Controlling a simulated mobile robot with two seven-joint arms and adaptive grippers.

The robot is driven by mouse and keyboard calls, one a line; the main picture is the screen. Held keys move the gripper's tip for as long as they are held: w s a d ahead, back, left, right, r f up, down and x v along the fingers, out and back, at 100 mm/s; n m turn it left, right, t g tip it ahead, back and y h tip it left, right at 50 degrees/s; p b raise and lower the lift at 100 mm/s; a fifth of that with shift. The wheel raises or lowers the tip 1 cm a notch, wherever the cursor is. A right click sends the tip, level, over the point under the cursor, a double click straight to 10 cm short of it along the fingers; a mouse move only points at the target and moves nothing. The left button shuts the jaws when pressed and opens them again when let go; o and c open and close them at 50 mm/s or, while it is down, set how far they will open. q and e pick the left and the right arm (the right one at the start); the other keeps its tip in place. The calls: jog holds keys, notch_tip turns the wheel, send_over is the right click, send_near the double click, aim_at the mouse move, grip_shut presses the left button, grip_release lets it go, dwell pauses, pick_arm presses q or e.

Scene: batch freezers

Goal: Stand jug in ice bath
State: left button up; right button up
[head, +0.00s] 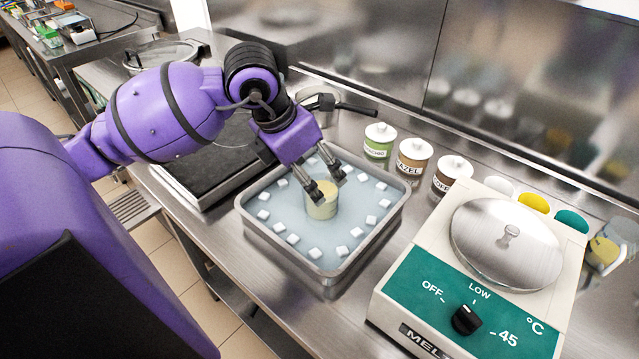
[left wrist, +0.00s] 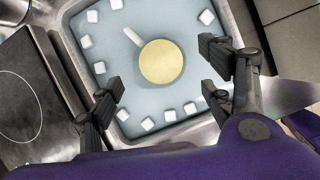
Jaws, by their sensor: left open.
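The jug (head: 323,208), with pale yellow contents, stands upright in the ice bath (head: 258,238), a steel tray of bluish water with several white ice cubes. In the left wrist view the jug (left wrist: 161,62) shows from above, with its pale handle pointing up and left. My left gripper (head: 331,184) is over the bath at the jug's top, with its fingers spread. In the left wrist view its fingertips (left wrist: 161,72) are apart from the jug, with gaps on both sides. My right gripper is in neither view.
A white melter (head: 410,285) with a teal panel and steel lid stands right of the bath. Several labelled jars (head: 414,157) line the back. A dark hob (head: 205,172) lies left of the bath, and a pan (head: 322,103) with a dark handle is behind it.

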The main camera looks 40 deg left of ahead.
pick_arm(q)
jog(key=v, duration=0.4)
jog(key=shift+r, duration=0.15)
dwell(0.4)
